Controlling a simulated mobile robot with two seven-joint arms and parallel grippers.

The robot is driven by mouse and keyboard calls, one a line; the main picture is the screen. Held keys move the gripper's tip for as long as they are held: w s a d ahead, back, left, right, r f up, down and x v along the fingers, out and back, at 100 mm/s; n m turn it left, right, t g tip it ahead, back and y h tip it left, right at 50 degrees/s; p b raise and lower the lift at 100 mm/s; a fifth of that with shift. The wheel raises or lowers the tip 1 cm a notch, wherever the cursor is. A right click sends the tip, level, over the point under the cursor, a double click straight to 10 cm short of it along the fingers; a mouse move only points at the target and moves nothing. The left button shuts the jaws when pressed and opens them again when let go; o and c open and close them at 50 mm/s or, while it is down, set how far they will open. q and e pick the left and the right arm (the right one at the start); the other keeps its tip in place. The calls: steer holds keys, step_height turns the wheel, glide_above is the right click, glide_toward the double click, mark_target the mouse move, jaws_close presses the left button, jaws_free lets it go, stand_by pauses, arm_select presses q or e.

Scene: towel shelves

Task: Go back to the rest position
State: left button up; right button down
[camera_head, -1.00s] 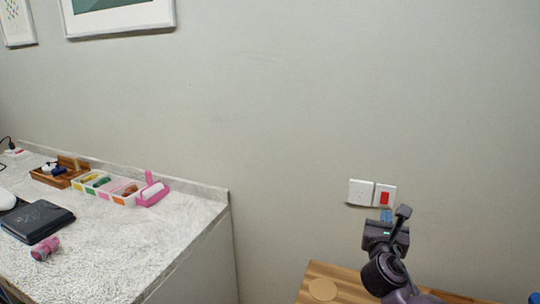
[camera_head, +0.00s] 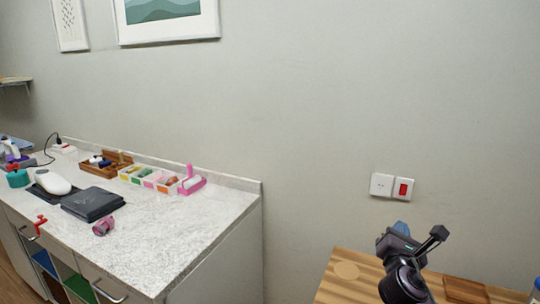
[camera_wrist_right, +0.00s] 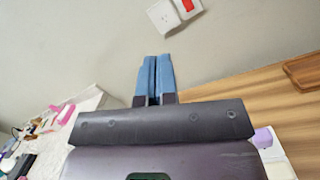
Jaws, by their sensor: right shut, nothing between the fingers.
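My right gripper (camera_head: 402,228) is in the lower right of the head view, raised over a wooden tabletop (camera_head: 340,290). Its blue fingertips point toward the wall and are partly hidden behind the dark gripper body. In the right wrist view the two blue fingers (camera_wrist_right: 153,78) lie side by side, shut with nothing between them. My left gripper is not in view.
A speckled counter (camera_head: 180,235) on the left holds a black case (camera_head: 93,203), a pink roll (camera_head: 103,226), a wooden tray (camera_head: 107,165) and a pink holder (camera_head: 191,182). Wall switches (camera_head: 392,187) are above the wooden top. The wall between is bare.

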steer(key=s+a+f+m+g+y, duration=0.1)
steer(key=s+a+f+m+y, duration=0.25)
steer(key=f+m, duration=0.4)
steer(key=s+a+f+m+g+y, duration=0.15)
steer(key=s+f+m+y, duration=0.3)
steer(key=m, duration=0.65)
steer(key=s+d+f+m+g, duration=0.1)
steer(key=s+f+m, duration=0.3)
steer(key=s+f, duration=0.4)
steer(key=s+f+m+g+h, duration=0.1)
steer(key=s+f+m+g, duration=0.1)
steer(key=s+f, duration=0.7)
steer(key=s+m, duration=0.1)
steer(key=s, duration=0.6)
steer(key=shift+d+f+m+g, duration=0.2)
steer(key=shift+d+m+g, duration=0.15)
steer(key=shift+d, duration=0.05)
